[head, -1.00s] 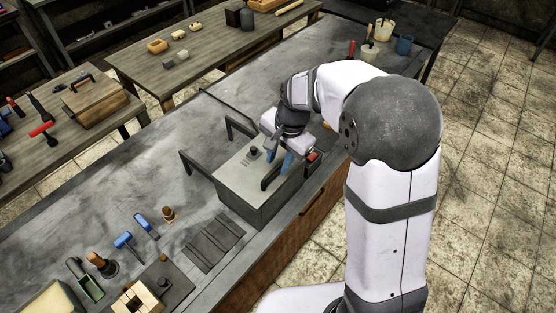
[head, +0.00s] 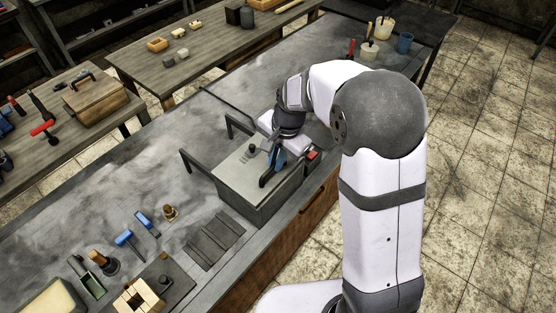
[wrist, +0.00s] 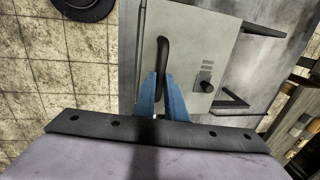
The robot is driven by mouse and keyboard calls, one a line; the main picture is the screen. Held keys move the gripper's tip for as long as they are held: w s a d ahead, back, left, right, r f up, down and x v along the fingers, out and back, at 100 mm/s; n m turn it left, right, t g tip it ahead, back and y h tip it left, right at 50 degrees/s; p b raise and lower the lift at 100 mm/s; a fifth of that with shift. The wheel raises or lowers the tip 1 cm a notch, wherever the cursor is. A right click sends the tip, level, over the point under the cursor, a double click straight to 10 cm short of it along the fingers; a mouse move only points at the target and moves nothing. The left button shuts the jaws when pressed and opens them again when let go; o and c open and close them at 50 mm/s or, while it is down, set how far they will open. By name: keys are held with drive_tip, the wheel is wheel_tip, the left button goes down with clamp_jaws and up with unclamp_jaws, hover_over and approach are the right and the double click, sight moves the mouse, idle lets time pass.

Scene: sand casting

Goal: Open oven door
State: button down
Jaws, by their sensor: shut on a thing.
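The oven is a grey box (head: 262,205) on the long grey workbench. Its top face is a pale grey door (head: 237,170) with a black handle and a small dark knob (head: 252,149). My gripper (head: 274,160) reaches down over the right part of the door, its blue fingers at the handle (head: 266,178). In the wrist view the blue fingers (wrist: 160,92) are shut on the lower end of the black handle (wrist: 162,58), with the knob (wrist: 207,86) to their right. The door lies flat on the box, with no gap that I can see.
Two dark brackets (head: 197,166) stand on the bench behind the oven. Dark slats (head: 215,240) lie in front of it, with blue-handled tools (head: 130,240) further left. A red item (head: 313,154) sits close to the gripper's right. Pots and a blue cup (head: 404,44) stand at the far end.

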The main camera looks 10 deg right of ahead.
drive_tip(key=w+a+p, duration=0.4)
drive_tip(key=w+a, duration=0.7)
drive_tip(key=shift+w+a+r+p, duration=0.15)
drive_tip(key=shift+w+a+p, duration=0.1)
drive_tip(key=shift+p, duration=0.1)
drive_tip(key=c, duration=1.9)
unclamp_jaws()
drive_tip(key=shift+o, duration=0.4)
drive_tip(key=shift+w+a, duration=0.1)
wheel_tip(320, 180, up, 7)
drive_tip(key=s+d+b, duration=0.1)
drive_tip(key=b, duration=0.2)
